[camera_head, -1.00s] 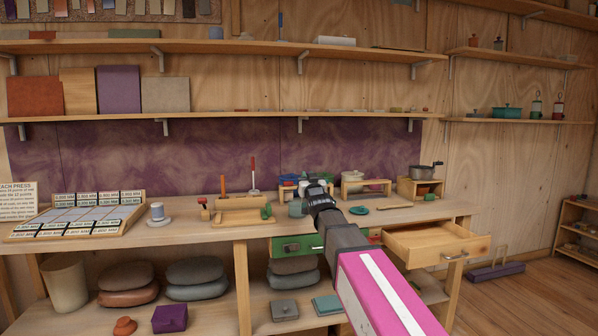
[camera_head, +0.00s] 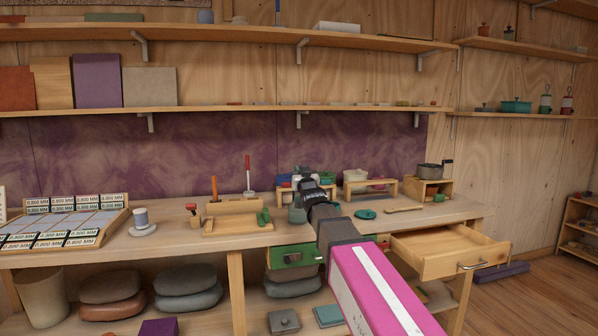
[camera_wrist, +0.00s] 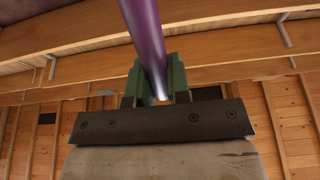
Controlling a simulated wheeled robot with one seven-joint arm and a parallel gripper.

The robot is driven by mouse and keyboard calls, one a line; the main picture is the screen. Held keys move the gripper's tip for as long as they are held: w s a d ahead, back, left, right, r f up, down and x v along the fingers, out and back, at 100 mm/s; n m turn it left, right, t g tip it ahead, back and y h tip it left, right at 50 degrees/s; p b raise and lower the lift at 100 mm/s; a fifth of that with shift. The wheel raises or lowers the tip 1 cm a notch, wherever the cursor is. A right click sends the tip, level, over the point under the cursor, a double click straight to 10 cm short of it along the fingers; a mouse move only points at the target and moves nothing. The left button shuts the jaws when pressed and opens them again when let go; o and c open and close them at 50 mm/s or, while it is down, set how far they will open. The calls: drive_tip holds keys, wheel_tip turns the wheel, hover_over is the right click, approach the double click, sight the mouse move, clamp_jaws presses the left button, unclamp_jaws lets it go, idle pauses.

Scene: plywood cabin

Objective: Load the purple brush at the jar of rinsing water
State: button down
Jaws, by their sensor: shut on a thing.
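My gripper (camera_wrist: 160,83) shows in the wrist view with green fingers shut on the purple brush (camera_wrist: 145,32). Its smooth purple shaft runs up out of the picture, and a pale metallic part sits between the fingers. The brush's tip is not visible. In the head view my arm reaches over the workbench and my gripper (camera_head: 304,173) is at its far end, small and seen from behind; the brush cannot be made out there. A grey-green vessel (camera_head: 297,215) stands on the bench just below the gripper, partly hidden by my arm. I cannot tell whether it is the rinsing-water jar.
An open wooden drawer (camera_head: 447,255) juts out at the bench's right. A wooden rack (camera_head: 237,222) and a labelled tray (camera_head: 65,217) stand to the left. Small stands (camera_head: 370,187) and a grey pot (camera_head: 429,170) are at the back right. Shelves (camera_head: 220,109) run above.

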drive_tip(key=shift+f, duration=3.55)
drive_tip(key=shift+r, duration=0.1)
drive_tip(key=shift+r, duration=3.45)
